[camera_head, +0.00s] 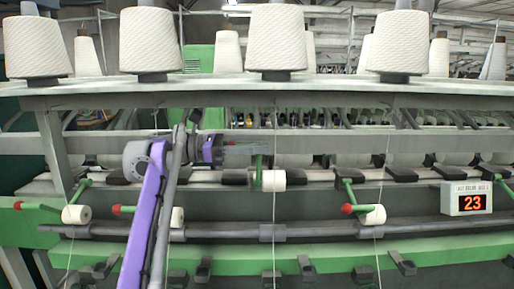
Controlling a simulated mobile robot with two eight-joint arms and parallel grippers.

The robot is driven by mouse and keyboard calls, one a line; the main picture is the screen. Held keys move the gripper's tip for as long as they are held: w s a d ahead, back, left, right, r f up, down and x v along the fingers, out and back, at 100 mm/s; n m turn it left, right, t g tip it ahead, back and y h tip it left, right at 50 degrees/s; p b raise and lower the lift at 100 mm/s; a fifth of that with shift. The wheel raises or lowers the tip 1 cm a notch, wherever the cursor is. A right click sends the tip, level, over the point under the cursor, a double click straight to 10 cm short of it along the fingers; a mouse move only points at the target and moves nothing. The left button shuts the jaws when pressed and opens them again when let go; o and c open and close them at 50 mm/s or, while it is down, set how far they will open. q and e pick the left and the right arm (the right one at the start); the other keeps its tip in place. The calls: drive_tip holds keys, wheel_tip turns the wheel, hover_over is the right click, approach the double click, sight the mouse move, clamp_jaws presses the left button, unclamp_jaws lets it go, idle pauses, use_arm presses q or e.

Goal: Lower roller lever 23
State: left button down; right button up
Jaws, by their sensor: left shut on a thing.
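A roller lever with a green arm (258,173) and a white roller (273,181) stands raised in the middle of the frame. Its roller is higher than the neighbouring rollers. My left gripper (258,149) reaches in from the left and is shut at the upper end of this green arm. The red knob seen on the other levers is hidden here. A display box (467,199) at the right reads 23 in orange digits. No number shows on the lever itself. My right gripper is not in view.
Other roller levers with red knobs sit lower: white rollers at left (76,215), beside my arm (178,217) and at right (375,215). A grey bar (330,231) runs below them. Large yarn cones (276,40) stand on the shelf above. Thin threads hang down.

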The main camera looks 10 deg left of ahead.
sight(257, 166)
use_arm(q)
drive_tip(key=shift+s+f, duration=0.2)
drive_tip(key=shift+f, duration=0.1)
drive_tip(key=s+f+b, duration=0.1)
drive_tip(key=s+f, duration=0.1)
drive_tip(key=s, duration=0.1)
drive_tip(key=shift+d+f+b, duration=0.35)
drive_tip(key=shift+b, duration=0.05)
drive_tip(key=shift+s+d+f+m+b, duration=0.1)
drive_tip(key=shift+s+f+m+b, duration=0.1)
drive_tip(key=shift+s+f+m, duration=0.35)
drive_tip(key=shift+s+d+f+m+b, duration=0.15)
drive_tip(key=shift+s+f+m, duration=0.2)
drive_tip(key=shift+f+m, duration=0.25)
drive_tip(key=shift+s+f, duration=0.15)
drive_tip(key=shift+f, duration=0.2)
drive_tip(key=shift+s+f+m+b, duration=0.25)
drive_tip(key=shift+s+f+b, duration=0.15)
drive_tip(key=shift+f, duration=0.5)
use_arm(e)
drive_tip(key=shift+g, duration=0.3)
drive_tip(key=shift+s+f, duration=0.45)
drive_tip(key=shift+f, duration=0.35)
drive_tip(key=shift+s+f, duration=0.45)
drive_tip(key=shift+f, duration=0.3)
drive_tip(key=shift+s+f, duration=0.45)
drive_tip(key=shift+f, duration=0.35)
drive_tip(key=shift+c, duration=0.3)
